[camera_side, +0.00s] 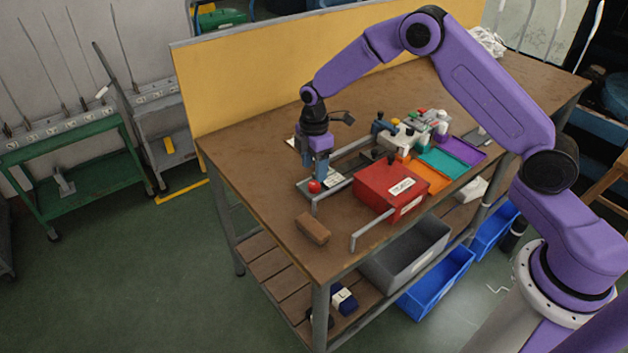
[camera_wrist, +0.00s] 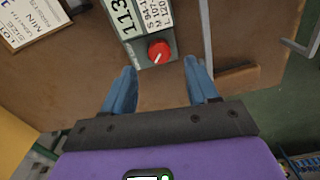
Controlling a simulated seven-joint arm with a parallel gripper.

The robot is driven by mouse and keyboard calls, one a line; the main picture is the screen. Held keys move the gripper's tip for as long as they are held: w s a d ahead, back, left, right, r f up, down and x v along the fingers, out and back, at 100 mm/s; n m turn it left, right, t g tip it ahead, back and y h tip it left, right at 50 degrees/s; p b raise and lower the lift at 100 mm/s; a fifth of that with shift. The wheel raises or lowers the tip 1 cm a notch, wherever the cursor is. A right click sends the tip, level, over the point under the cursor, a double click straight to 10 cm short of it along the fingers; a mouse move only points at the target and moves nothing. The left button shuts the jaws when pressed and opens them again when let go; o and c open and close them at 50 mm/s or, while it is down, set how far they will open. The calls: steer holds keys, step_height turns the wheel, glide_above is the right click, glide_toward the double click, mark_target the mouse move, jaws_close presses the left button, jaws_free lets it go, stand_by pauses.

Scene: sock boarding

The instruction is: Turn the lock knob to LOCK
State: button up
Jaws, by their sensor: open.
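The lock knob is a round red knob (camera_wrist: 159,52) with a light pointer line, on a grey-green panel (camera_wrist: 150,63) beside a white printed label (camera_wrist: 141,14). In the side view the red knob (camera_side: 314,186) shows directly below my gripper (camera_side: 313,176). In the wrist view my gripper (camera_wrist: 162,76) has its two blue fingers spread apart. The knob lies in the gap between them, just ahead of the tips, slightly toward the right finger. I cannot tell whether the fingers touch it. No LOCK marking is readable.
A red box (camera_side: 385,190) stands right of the knob, with metal rails around it. A brown block (camera_side: 313,228) lies near the table's front edge. Orange, teal and purple trays (camera_side: 461,151) lie further right. A yellow panel (camera_side: 240,85) borders the back.

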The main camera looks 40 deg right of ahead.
mark_target(314, 184)
steer(key=shift+f, duration=2.75)
steer(key=shift+c, duration=0.3)
steer(key=c, duration=1)
